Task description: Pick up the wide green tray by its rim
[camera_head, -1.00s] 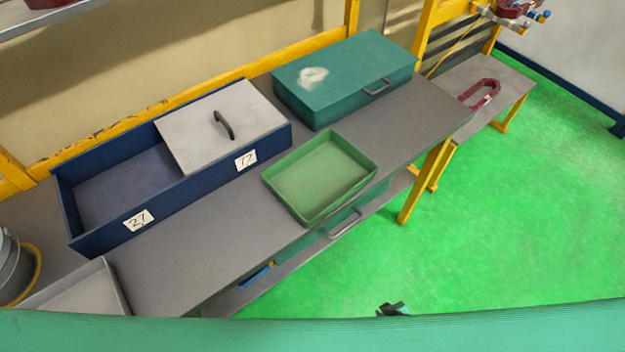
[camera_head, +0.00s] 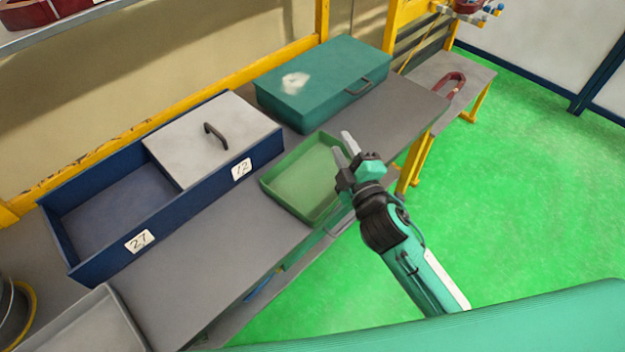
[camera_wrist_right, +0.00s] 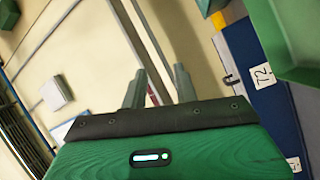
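The wide green tray (camera_head: 292,187) lies flat on the grey workbench, in front of the teal box. It shows empty, and its right side is partly hidden behind my right gripper. My right gripper (camera_head: 343,148) is over the tray's right rim in the head view, its two fingers spread apart with nothing between them. I cannot tell its exact height above the rim. In the right wrist view the gripper fingers (camera_wrist_right: 155,88) also stand apart, and the green tray (camera_wrist_right: 290,40) shows at the upper right. My left gripper is not in view.
A blue bin (camera_head: 107,245) with a grey handled lid (camera_head: 190,150) stands left of the tray. A teal box (camera_head: 300,105) stands behind it. A grey tray (camera_head: 85,335) is at the lower left. The bench (camera_head: 215,245) is bare in front of the bin. Green floor is open to the right.

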